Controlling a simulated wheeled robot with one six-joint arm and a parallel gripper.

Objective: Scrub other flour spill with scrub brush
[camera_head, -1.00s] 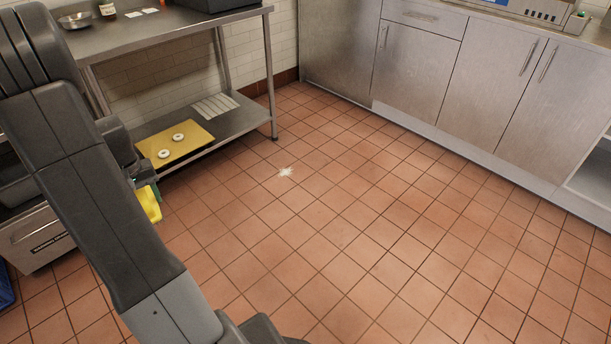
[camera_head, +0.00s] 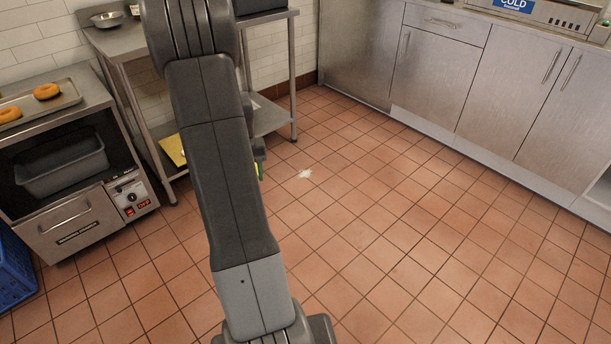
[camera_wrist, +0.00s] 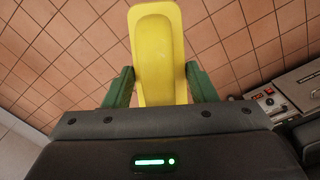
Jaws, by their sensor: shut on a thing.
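A small white flour spill (camera_head: 304,174) lies on the tiled floor, just right of my arm in the head view. My gripper (camera_wrist: 160,85) is shut on the yellow scrub brush (camera_wrist: 158,40), with a green finger on each side of it. The brush's bristles do not show in the wrist view. In the head view my arm hides most of the gripper and brush; only a small yellow-green bit (camera_head: 260,170) shows left of the spill. I cannot tell the brush's height above the floor. The spill does not show in the wrist view.
A steel table (camera_head: 118,42) with a lower shelf stands behind my arm. An oven unit (camera_head: 75,222) with a tray of donuts (camera_head: 42,98) is at left, beside a blue crate (camera_head: 20,275). Steel cabinets (camera_head: 433,70) line the back right. The floor at centre and right is clear.

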